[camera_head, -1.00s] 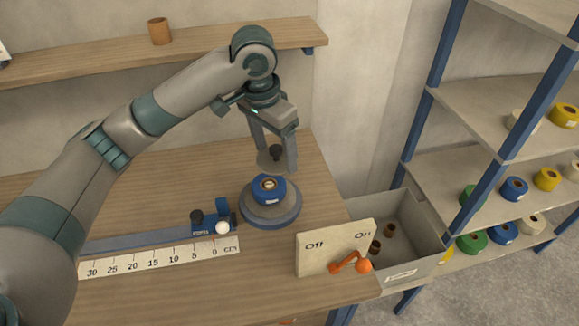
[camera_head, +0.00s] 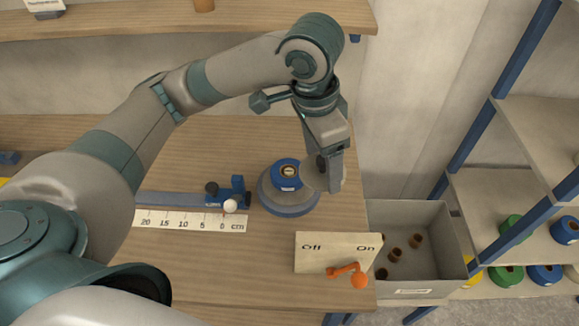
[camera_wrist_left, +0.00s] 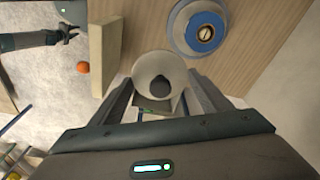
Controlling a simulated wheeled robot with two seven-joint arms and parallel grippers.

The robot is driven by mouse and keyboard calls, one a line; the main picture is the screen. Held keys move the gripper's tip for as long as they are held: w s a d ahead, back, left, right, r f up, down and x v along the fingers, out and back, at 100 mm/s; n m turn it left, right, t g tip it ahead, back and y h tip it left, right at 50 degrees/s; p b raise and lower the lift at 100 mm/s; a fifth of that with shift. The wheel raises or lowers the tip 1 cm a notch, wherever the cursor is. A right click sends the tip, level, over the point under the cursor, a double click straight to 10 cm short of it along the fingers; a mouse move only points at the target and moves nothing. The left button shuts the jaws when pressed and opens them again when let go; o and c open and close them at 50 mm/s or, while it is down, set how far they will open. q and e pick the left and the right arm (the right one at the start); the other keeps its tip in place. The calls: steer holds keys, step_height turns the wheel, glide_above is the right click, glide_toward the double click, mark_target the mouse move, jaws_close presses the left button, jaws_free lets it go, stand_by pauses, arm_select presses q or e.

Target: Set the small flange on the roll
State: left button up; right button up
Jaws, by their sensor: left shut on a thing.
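The small flange (camera_head: 311,174) is a pale grey disc with a dark knob in its middle. My left gripper (camera_head: 328,172) is shut on it and holds it tilted, just right of the roll in the head view. In the left wrist view the flange (camera_wrist_left: 152,68) shows between the fingers, its knob toward me. The blue roll (camera_head: 285,174), with a brass-coloured core, sits on a round grey base (camera_head: 290,209). In the left wrist view the roll (camera_wrist_left: 205,34) is up and right, apart from the flange. A dark arm end, probably my right gripper (camera_wrist_left: 62,34), shows small there.
An Off/On board (camera_head: 325,252) with an orange lever (camera_head: 358,279) stands at the table's front right. A grey bin (camera_head: 430,245) with several brown cores is beside the table. A blue slide (camera_head: 172,198) and a scale (camera_head: 185,219) lie left of the roll.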

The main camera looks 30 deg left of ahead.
arm_select(q)
steer(key=shift+w+a+f, duration=0.15)
steer(key=shift+a, duration=0.05)
steer(key=p, duration=0.2)
glide_above(290, 171)
steer(key=f, duration=0.6)
steer(key=shift+s+f, duration=0.1)
steer(key=shift+s, duration=0.2)
steer(key=shift+w+a+f, duration=0.15)
steer(key=shift+a+f, duration=0.1)
arm_select(e)
steer(key=shift+w+d+r, duration=0.1)
steer(key=shift+w+r, duration=0.1)
steer(key=shift+r, duration=0.35)
steer(key=shift+w+d+r, duration=0.1)
steer(key=shift+w+r, duration=0.1)
steer(key=shift+r, duration=0.3)
arm_select(q)
steer(key=shift+f, duration=0.1)
step_height(290, 171, down, 3)
steer(key=shift+r+p, duration=0.2)
steer(key=shift+p, duration=0.4)
steer(key=shift+c, duration=0.2)
steer(key=shift+f, duration=0.6)
arm_select(e)
steer(key=shift+d+r, duration=0.45)
steer(key=shift+r, duration=0.15)
